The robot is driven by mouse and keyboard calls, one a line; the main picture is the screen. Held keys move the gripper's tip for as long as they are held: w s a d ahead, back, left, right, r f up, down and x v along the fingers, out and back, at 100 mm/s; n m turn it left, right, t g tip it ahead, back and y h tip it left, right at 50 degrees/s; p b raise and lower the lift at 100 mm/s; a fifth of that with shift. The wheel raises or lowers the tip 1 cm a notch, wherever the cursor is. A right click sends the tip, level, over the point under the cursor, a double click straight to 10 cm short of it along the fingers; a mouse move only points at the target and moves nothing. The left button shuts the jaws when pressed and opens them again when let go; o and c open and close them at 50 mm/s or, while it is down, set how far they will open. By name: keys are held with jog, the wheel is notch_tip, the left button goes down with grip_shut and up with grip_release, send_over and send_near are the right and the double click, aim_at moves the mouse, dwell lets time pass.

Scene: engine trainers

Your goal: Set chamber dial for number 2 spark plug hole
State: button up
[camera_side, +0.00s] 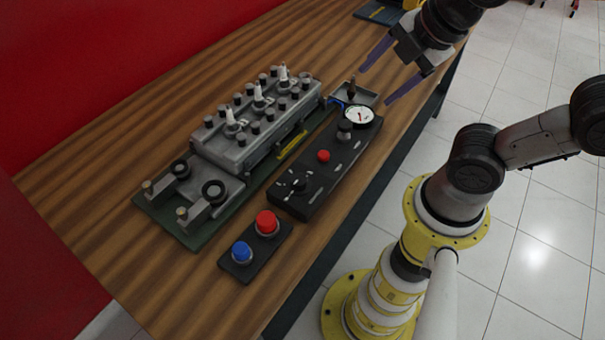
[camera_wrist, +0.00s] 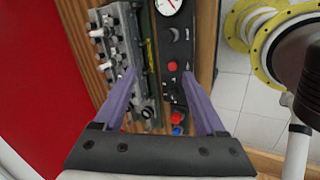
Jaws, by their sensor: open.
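The black control panel (camera_side: 318,172) lies along the right side of the bench. A black rotary dial (camera_side: 298,185) with white marks around it sits at its near end; the labels are too small to read. The engine block (camera_side: 245,143) stands left of the panel, with several black caps and white spark plugs (camera_side: 259,96) on top. Which plug hole is number 2 cannot be read. My gripper (camera_side: 375,87) is open and empty, above the far end of the panel, well apart from the dial. In the wrist view, the panel (camera_wrist: 174,50) shows between the purple fingers.
A round gauge (camera_side: 358,116), a dark knob (camera_side: 345,131) and a red button (camera_side: 323,156) are on the panel. A small tray (camera_side: 367,98) lies beyond it. A box with a large red button (camera_side: 266,222) and a blue button (camera_side: 241,251) stands in front. The near-left bench is clear.

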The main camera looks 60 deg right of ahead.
jog(key=w+a+n, duration=0.2)
jog(key=n, duration=0.5)
jog(key=n+g, duration=0.1)
jog(key=n, duration=1.2)
send_near(300, 180)
jog(key=shift+y, duration=0.4)
jog(key=x, duration=0.8)
jog(key=shift+w+d+f, duration=0.1)
jog(key=shift+d+f, duration=0.05)
jog(key=shift+d, duration=0.2)
grip_shut()
